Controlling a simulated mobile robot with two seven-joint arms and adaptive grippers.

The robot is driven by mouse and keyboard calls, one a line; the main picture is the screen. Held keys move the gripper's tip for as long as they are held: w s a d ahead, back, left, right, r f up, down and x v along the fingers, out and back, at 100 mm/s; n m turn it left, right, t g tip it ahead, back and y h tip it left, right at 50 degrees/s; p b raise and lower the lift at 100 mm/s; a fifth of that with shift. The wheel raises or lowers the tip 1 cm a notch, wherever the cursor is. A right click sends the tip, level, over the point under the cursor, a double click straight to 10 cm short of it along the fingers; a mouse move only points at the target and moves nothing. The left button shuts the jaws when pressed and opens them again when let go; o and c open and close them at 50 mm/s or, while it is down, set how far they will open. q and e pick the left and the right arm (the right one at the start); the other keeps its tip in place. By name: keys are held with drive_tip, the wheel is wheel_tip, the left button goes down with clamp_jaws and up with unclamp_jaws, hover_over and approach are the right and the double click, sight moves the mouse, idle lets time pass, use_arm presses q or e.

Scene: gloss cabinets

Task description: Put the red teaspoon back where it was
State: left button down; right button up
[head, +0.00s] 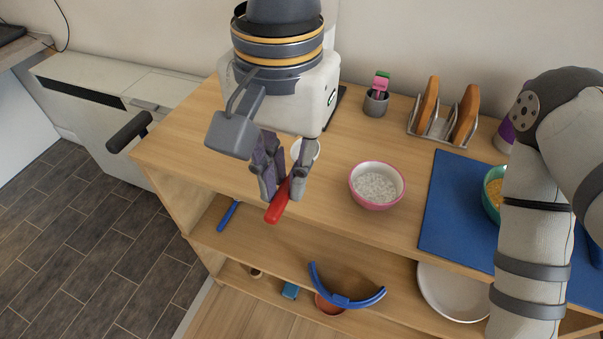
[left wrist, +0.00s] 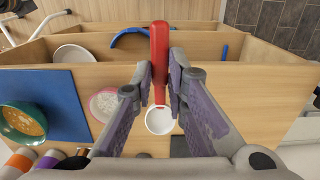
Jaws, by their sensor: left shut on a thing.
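The red teaspoon (head: 278,212) is held in my left gripper (head: 283,184). In the head view its red handle sticks out below the fingertips, above the counter's front edge. In the left wrist view the red handle (left wrist: 160,45) runs up between the two fingers of my left gripper (left wrist: 159,88), which is shut on it. The spoon's bowl end cannot be made out. A white cup (head: 311,147) stands on the counter, partly hidden behind the gripper; it also shows in the left wrist view (left wrist: 160,121). My right gripper is out of view.
A grey pot (head: 376,105) with pink and green handles stands at the back, beside a rack (head: 436,123) of brown slices. A pink bowl (head: 377,185) is right of the gripper. A blue mat (head: 450,205) bears a teal bowl (head: 491,199). The shelf below holds a blue arched thing (head: 345,300).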

use_arm(q)
drive_tip(key=b, duration=0.1)
hover_over(312, 185)
drive_tip(key=s, duration=0.3)
wheel_tip(312, 185, down, 6)
drive_tip(key=w+f, duration=0.1)
drive_tip(key=f, duration=0.1)
drive_tip(key=w+f, duration=0.2)
drive_tip(key=f, duration=0.1)
drive_tip(key=shift+f+b, duration=0.35)
drive_tip(key=shift+b, duration=0.05)
drive_tip(key=shift+f, duration=0.3)
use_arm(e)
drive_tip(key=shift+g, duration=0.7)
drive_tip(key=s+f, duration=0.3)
use_arm(q)
drive_tip(key=shift+f, duration=0.2)
drive_tip(key=c, duration=1.6)
unclamp_jaws()
